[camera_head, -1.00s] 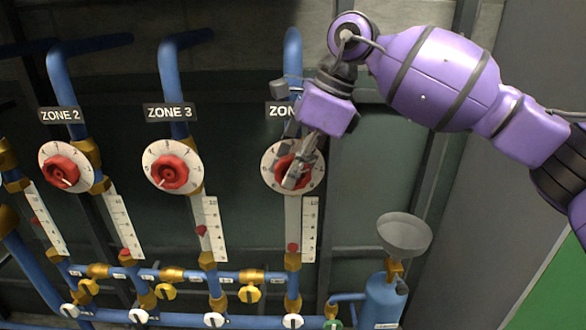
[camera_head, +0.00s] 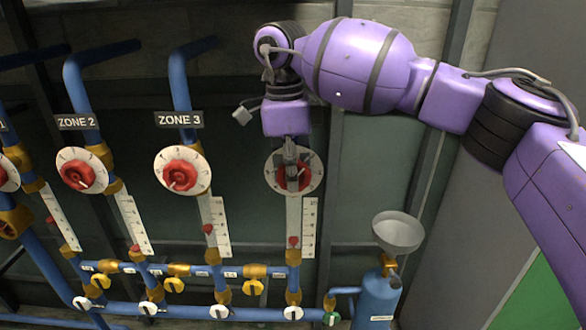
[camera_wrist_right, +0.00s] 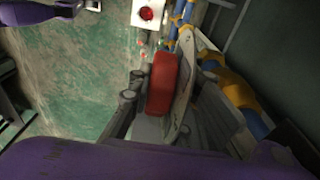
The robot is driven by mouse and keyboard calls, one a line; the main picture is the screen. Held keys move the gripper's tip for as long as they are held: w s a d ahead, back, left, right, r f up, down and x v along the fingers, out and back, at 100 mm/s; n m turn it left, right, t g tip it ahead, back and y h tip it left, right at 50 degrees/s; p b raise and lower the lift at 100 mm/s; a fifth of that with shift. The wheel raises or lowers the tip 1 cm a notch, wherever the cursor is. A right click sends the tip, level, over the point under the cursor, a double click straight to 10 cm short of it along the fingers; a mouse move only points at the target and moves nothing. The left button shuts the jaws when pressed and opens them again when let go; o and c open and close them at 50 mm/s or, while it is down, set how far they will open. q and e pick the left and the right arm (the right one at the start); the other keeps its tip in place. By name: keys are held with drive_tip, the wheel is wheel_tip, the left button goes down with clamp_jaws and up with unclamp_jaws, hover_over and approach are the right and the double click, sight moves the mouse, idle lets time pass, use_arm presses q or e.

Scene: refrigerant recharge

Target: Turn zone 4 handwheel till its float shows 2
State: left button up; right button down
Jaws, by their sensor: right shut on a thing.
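The zone 4 handwheel (camera_head: 302,176) is red, in front of a round white dial (camera_head: 314,166), at the right end of the row in the head view. My right gripper (camera_head: 291,172) is shut on it, with its fingers across the wheel. In the right wrist view the red handwheel (camera_wrist_right: 161,84) sits between the fingers. Below the dial, a red float (camera_head: 293,242) shows low in the tube beside the white scale (camera_head: 309,228), near its lower part. The zone 4 label is hidden behind my right arm. My left gripper is not in view.
Zone 3 (camera_head: 181,176) and zone 2 (camera_head: 76,174) handwheels stand to the left, each with a dial and scale. Blue pipes with yellow and white valves run below. A grey funnel (camera_head: 398,231) above a blue tank (camera_head: 376,300) stands at the lower right.

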drive_tip(key=shift+a+r+h, duration=0.15)
drive_tip(key=shift+h, duration=0.85)
drive_tip(key=h, duration=0.2)
drive_tip(key=shift+h, duration=0.3)
drive_tip(key=h, duration=0.2)
drive_tip(key=shift+h+p, duration=0.4)
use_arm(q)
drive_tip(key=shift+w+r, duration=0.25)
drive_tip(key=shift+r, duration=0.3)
use_arm(e)
drive_tip(key=shift+f+h, duration=0.2)
drive_tip(key=shift+h, duration=0.3)
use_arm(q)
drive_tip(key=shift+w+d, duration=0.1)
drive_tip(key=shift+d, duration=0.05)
use_arm(e)
drive_tip(key=shift+f, duration=0.1)
